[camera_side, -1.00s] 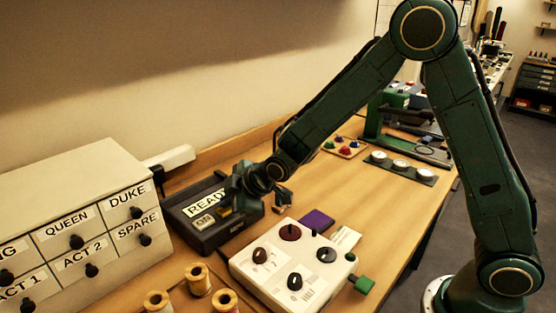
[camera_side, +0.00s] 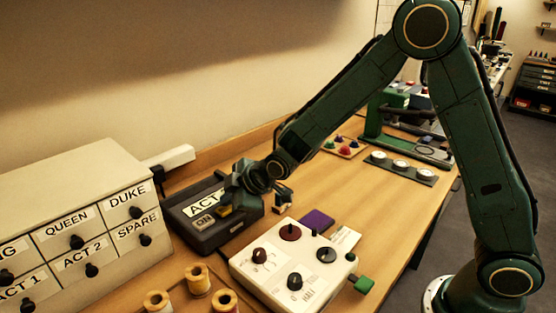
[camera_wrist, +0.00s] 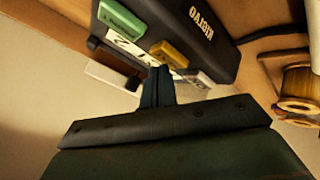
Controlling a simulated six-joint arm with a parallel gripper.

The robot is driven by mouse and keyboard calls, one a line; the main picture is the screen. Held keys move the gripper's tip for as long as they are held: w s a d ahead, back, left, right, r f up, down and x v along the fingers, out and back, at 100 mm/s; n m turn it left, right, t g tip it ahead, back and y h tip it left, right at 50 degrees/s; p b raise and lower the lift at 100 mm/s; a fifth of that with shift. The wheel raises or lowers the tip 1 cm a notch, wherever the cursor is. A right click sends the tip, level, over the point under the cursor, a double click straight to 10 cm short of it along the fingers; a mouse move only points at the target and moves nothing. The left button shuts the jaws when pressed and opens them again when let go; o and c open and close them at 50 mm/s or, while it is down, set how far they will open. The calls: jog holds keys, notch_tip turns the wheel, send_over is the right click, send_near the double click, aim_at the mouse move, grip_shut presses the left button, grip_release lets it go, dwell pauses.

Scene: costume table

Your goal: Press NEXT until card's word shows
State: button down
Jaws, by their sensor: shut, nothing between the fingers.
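In the wrist view, the box (camera_wrist: 222,50) shows a green button (camera_wrist: 122,18) and a yellow button (camera_wrist: 168,52), with the screen (camera_wrist: 125,45) upside down and partly covered. My gripper (camera_wrist: 160,72) is shut and empty, its tips close to the yellow button; I cannot tell if they touch. A white card (camera_side: 346,237) lies behind the control box; its word is not readable.
A white control box (camera_side: 262,280) with several knobs stands to the right of the display box. Thread spools (camera_side: 198,279) stand at the front. A labelled drawer cabinet (camera_side: 75,215) is on the left. Bare table (camera_side: 385,205) lies to the right.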

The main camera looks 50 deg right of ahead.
aim_at(229, 209)
jog(key=shift+r, duration=0.5)
jog(key=shift+r, duration=2.5)
dwell(1.8)
notch_tip(229, 209, up, 4)
jog(key=shift+f, duration=0.1)
jog(key=shift+f, duration=0.15)
dwell(0.4)
jog(key=shift+f, duration=4.25)
